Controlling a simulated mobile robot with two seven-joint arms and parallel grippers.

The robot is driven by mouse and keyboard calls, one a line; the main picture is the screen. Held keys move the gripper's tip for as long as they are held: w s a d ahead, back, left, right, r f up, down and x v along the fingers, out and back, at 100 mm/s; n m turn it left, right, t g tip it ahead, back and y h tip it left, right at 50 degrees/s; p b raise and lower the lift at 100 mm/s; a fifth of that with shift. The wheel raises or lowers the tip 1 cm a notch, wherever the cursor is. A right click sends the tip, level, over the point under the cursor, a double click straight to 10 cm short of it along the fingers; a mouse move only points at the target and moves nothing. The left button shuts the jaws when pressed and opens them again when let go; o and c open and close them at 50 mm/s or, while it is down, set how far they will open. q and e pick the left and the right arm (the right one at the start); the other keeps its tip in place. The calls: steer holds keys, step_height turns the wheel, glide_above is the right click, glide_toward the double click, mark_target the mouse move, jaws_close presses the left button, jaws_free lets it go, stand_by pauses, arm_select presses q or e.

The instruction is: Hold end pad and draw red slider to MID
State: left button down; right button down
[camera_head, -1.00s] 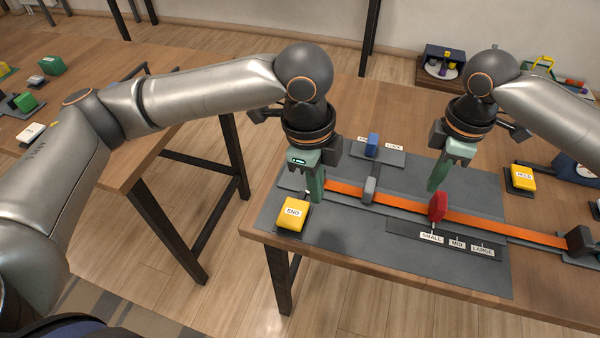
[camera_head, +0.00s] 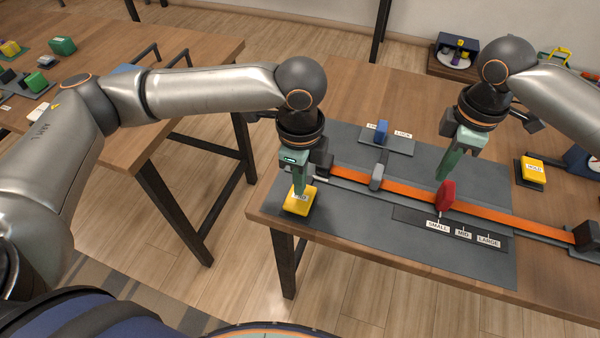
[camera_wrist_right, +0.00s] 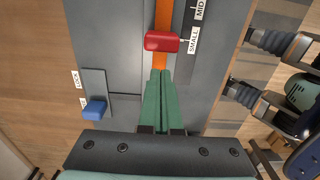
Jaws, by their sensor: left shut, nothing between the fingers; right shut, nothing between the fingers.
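The yellow END pad (camera_head: 298,207) sits at the near left corner of the grey mat. My left gripper (camera_head: 299,191) is shut and empty, its fingertips over the pad and hiding part of its label; I cannot tell whether they press it. The red slider (camera_head: 446,196) stands on the orange cord (camera_head: 410,190), in line with the SMALL mark (camera_head: 437,226), left of MID (camera_head: 463,233). My right gripper (camera_head: 441,178) is shut and empty just behind the slider. In the right wrist view its closed fingers (camera_wrist_right: 160,74) point at the red slider (camera_wrist_right: 162,41), apparently with nothing held.
A grey clip (camera_head: 377,177) sits on the cord left of the slider. Behind it is a blue lock knob (camera_head: 381,130). A yellow HOLD pad (camera_head: 533,169) and a dark end block (camera_head: 588,238) stand at the right.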

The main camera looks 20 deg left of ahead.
mark_target(300, 197)
arm_select(q)
steer(key=shift+f, duration=0.65)
steer(key=shift+f, duration=0.2)
steer(key=shift+f, duration=0.75)
arm_select(e)
steer(key=shift+f, duration=2.75)
